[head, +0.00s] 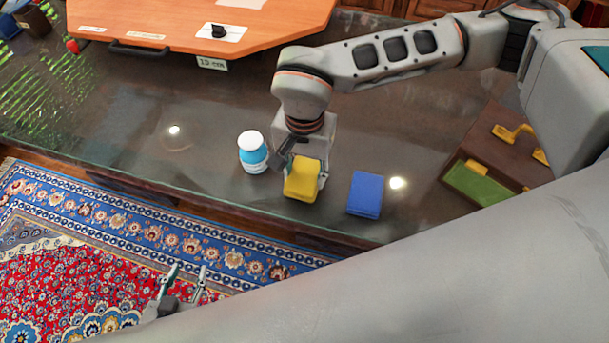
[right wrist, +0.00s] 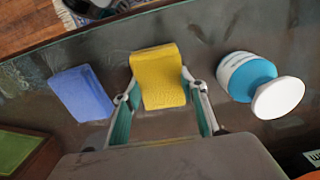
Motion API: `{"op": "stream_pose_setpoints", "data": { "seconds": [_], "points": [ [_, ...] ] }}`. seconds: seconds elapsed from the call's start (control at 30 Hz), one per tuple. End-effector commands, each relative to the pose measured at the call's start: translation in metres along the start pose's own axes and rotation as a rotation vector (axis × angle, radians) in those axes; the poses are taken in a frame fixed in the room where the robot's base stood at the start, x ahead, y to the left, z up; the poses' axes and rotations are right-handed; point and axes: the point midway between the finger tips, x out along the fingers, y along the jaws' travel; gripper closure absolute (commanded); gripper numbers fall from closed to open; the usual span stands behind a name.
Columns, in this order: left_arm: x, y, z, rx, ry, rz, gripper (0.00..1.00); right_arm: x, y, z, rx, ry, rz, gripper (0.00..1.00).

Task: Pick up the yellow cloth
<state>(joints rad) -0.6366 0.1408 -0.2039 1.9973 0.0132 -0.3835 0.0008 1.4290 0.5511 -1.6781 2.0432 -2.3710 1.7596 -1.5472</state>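The yellow cloth (head: 301,180) is a folded block on the dark glass tabletop. It also shows in the right wrist view (right wrist: 158,82), between the fingertips of my right gripper (right wrist: 160,85). The right gripper's fingers are spread to either side of the cloth; firm contact on both sides cannot be made out. In the head view my right gripper (head: 306,172) is over the cloth, which hides part of it. My left gripper (head: 186,272) is open and empty, low over the rug in front of the table.
A blue cloth (head: 366,194) lies right of the yellow one. A blue and white bottle (head: 253,152) stands close on its left. A brown box with a green pad (head: 478,184) is further right. An orange board (head: 200,25) stands at the back. The table's front edge is close.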

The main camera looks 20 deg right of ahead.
Motion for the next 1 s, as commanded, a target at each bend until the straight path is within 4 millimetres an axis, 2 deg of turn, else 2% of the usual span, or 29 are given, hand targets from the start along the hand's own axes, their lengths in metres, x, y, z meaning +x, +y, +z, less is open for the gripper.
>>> {"op": "stream_pose_setpoints", "data": {
  "seconds": [0.37,0.57,0.77,1.0],
  "points": [
    [0.000,-0.001,-0.002,-0.001,0.003,-0.001,0.60,0.000,0.000,0.000,0.000,0.000,0.001,0.79],
    [0.000,-0.001,-0.004,-0.001,0.005,-0.001,0.60,-0.012,0.000,-0.001,0.001,0.003,-0.001,0.79],
    [-0.001,-0.001,-0.007,-0.003,0.008,-0.001,0.60,-0.045,-0.001,-0.002,0.000,0.005,-0.004,0.79],
    [-0.003,0.000,-0.006,-0.007,0.003,0.002,0.60,-0.111,-0.001,-0.002,0.002,0.007,-0.005,0.79]
  ]
}}
